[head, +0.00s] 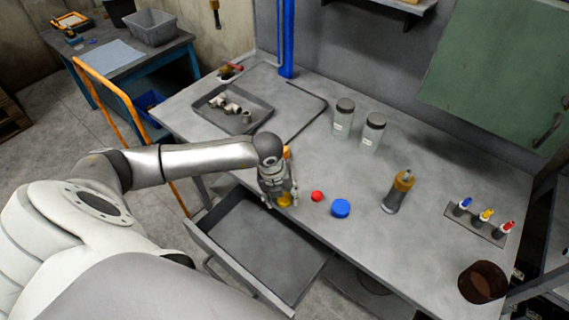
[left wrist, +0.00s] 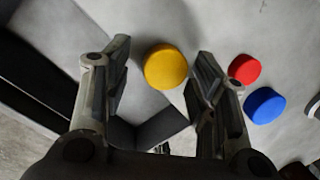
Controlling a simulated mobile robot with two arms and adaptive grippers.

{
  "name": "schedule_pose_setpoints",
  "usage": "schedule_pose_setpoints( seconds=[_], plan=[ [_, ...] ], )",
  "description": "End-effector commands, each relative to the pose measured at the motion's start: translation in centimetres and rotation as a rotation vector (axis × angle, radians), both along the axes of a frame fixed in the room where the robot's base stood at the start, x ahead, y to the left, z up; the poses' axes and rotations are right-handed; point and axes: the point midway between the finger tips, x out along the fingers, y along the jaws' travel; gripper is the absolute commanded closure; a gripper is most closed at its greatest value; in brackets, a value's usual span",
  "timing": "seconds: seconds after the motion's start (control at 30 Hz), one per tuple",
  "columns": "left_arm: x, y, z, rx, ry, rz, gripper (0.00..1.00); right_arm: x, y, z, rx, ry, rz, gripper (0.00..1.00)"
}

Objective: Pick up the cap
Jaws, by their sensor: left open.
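A yellow cap (left wrist: 166,67) lies on the table between the spread fingers of my left gripper (left wrist: 158,95) in the left wrist view, slightly ahead of them. In the head view the yellow cap (head: 285,200) shows just under my left gripper (head: 281,201), partly hidden by its fingers. The gripper is open, pointing down near the table's front edge. A red cap (head: 317,196) and a larger-looking blue cap (head: 340,208) lie to the right. They also show in the wrist view, red (left wrist: 244,69) and blue (left wrist: 264,105). My right gripper is not in view.
An open drawer (head: 262,240) juts out below the table edge. A grey tray (head: 262,112) with small white parts lies behind. Middle table is clear.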

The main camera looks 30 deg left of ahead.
Motion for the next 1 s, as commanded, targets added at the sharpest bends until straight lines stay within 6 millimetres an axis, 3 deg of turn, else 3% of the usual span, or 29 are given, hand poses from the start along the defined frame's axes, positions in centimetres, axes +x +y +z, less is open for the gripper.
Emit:
schedule_pose_setpoints(
  seconds=[0.27,0.5,1.0],
  plan=[
    [0.06,-0.02,-0.46,0.001,-0.001,-0.001,0.47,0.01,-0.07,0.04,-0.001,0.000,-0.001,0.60],
    [0.04,0.00,-0.44,0.001,0.001,-0.001,0.76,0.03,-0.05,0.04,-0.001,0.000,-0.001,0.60],
    [0.06,0.03,0.07,0.001,0.001,0.000,0.76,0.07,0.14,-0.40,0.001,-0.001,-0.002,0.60]
  ],
)
